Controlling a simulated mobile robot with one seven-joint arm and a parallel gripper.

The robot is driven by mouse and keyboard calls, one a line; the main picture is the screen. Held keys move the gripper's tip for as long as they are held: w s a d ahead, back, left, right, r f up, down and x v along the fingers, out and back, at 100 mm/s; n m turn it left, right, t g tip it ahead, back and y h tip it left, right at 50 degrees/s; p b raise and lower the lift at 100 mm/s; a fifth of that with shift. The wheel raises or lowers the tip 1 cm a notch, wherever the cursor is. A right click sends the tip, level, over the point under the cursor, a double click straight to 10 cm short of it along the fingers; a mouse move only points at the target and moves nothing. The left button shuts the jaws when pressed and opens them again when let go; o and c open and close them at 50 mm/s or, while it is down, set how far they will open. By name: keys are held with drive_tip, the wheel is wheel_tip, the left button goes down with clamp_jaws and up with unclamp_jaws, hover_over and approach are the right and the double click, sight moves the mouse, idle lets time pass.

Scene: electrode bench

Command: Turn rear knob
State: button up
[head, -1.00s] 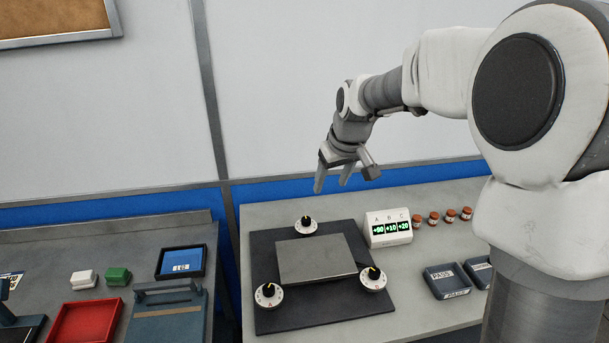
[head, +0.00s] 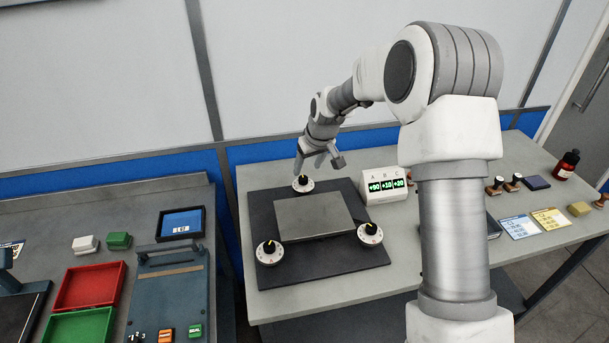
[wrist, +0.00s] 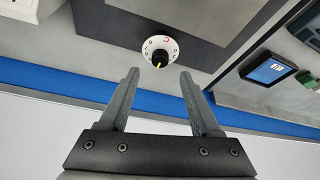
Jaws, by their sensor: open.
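The rear knob (head: 303,183) is a white dial with a black centre and a yellow pointer, at the back edge of a dark base plate (head: 300,273). It also shows in the wrist view (wrist: 160,52), ahead of the fingertips and between their lines. My gripper (head: 318,170) is open and empty, close above the rear knob and slightly to its right in the head view. In the wrist view my gripper (wrist: 158,72) has both fingers apart, not touching the knob. Two similar knobs sit at the front left (head: 269,252) and right (head: 370,233) of the plate.
A grey metal block (head: 314,219) fills the plate's middle. A white display (head: 384,186) marked A, B, C reads +90, +10, +20, just right of my gripper. The wall and blue strip (head: 265,152) stand close behind. Trays (head: 90,286) and a tablet (head: 181,223) occupy the left bench.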

sight(304, 178)
drive_tip(key=x, duration=0.5)
drive_tip(key=shift+w+f, duration=0.15)
drive_tip(key=shift+f, duration=0.2)
clamp_jaws()
